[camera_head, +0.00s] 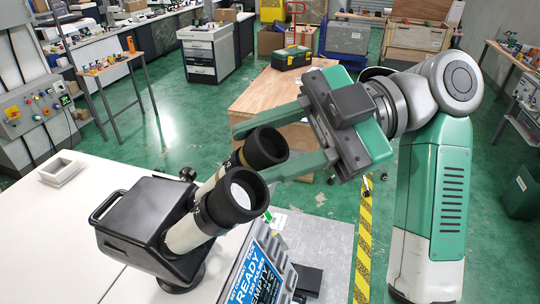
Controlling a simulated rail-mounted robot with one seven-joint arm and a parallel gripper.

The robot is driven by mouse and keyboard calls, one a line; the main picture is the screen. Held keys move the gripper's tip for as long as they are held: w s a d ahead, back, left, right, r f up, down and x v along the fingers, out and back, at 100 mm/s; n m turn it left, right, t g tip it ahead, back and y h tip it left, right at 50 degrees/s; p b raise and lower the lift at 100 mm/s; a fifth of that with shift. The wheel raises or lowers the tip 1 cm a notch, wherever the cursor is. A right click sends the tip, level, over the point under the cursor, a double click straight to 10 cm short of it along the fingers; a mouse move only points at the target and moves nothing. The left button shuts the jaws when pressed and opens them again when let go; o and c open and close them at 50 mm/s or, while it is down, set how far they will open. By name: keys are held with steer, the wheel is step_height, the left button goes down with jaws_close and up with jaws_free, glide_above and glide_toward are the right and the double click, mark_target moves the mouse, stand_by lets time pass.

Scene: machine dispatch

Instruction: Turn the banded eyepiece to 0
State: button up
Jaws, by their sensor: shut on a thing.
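A black binocular viewer (140,218) with a side handle stands on the white bench. Its two cream tubes end in black eyecups pointing up and right. The far eyepiece (266,147) shows a tan band low on its tube; the near eyepiece (238,193) has a pale lens and a dark collar. I take the far one as the banded eyepiece; scale marks are too small to read. My gripper (252,152) reaches in from the right, its green fingers on either side of the far eyepiece and shut on it. The near eyecup partly hides the lower fingertip and the far tube.
A blue and white READY/EMPTY sign (258,270) stands just right of the viewer, close under the eyepieces. A small white tray (62,172) sits on the bench at left. The bench top (60,240) left of the viewer is mostly clear. A wooden table (262,92) is behind.

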mark_target(279, 141)
steer(key=shift+n+g+h, duration=0.4)
steer(key=shift+n, duration=0.1)
steer(key=o, duration=0.7)
steer(key=v, duration=0.6)
steer(key=shift+d+r+p, duration=0.15)
steer(key=shift+r+p, duration=0.05)
steer(key=shift+p, duration=0.2)
steer(key=shift+w+d, duration=0.3)
steer(key=shift+d, duration=0.4)
